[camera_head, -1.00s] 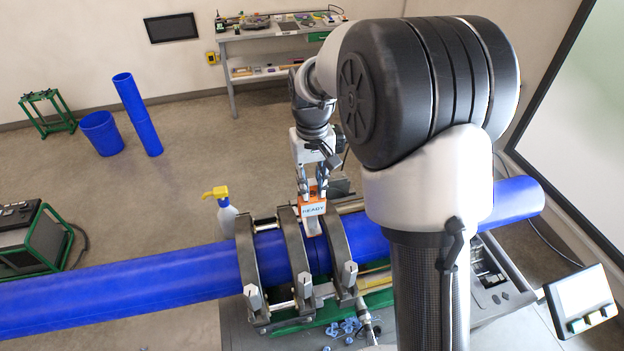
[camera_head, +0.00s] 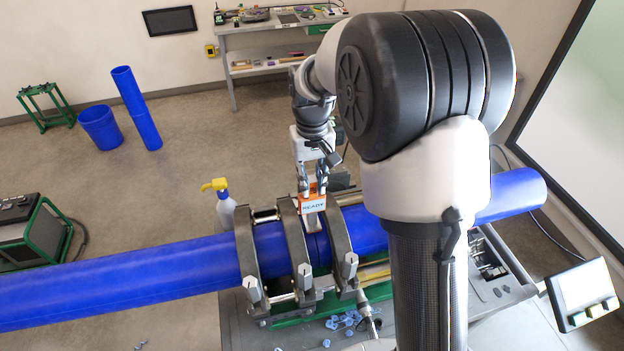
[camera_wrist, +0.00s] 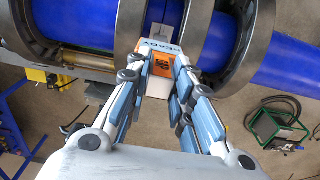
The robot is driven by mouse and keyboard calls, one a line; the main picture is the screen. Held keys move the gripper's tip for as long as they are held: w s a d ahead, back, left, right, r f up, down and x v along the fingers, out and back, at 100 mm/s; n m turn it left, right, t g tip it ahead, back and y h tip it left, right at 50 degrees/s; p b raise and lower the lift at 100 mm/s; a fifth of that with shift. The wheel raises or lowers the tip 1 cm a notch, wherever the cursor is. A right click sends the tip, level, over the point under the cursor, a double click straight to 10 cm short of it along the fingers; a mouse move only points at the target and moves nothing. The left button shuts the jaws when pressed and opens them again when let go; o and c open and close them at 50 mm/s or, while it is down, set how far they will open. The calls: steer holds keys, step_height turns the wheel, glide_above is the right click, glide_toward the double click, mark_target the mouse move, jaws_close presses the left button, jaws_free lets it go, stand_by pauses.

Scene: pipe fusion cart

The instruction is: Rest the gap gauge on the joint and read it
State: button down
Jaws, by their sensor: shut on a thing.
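The gap gauge (camera_head: 313,207) is an orange and white block with a label that says READY. It sits at the top of the blue pipe (camera_head: 269,243), between the dark clamp rings near the joint. My gripper (camera_head: 312,188) is above it with its fingers shut on the gauge's orange part. In the wrist view my gripper (camera_wrist: 158,78) has a finger on either side of the gauge (camera_wrist: 157,62), and a pale narrow end reaches down towards the blue pipe. I cannot tell whether that end touches the pipe. The joint line is partly hidden by the gauge.
Dark clamp rings (camera_head: 251,262) stand close on both sides of the gauge. A spray bottle with a yellow head (camera_head: 226,207) stands behind the pipe. Blue shavings (camera_head: 345,320) lie on the cart. A tilted screen (camera_head: 583,292) is at the right.

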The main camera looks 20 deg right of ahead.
steer(key=shift+f+b, duration=0.45)
steer(key=shift+f, duration=0.2)
stand_by(0.8)
steer(key=shift+s+f, duration=0.2)
stand_by(2.5)
steer(key=shift+w+r+p, duration=0.15)
steer(key=shift+r+p, duration=0.5)
steer(key=shift+r, duration=0.2)
steer(key=shift+r+p, duration=2.1)
steer(key=shift+r, duration=0.75)
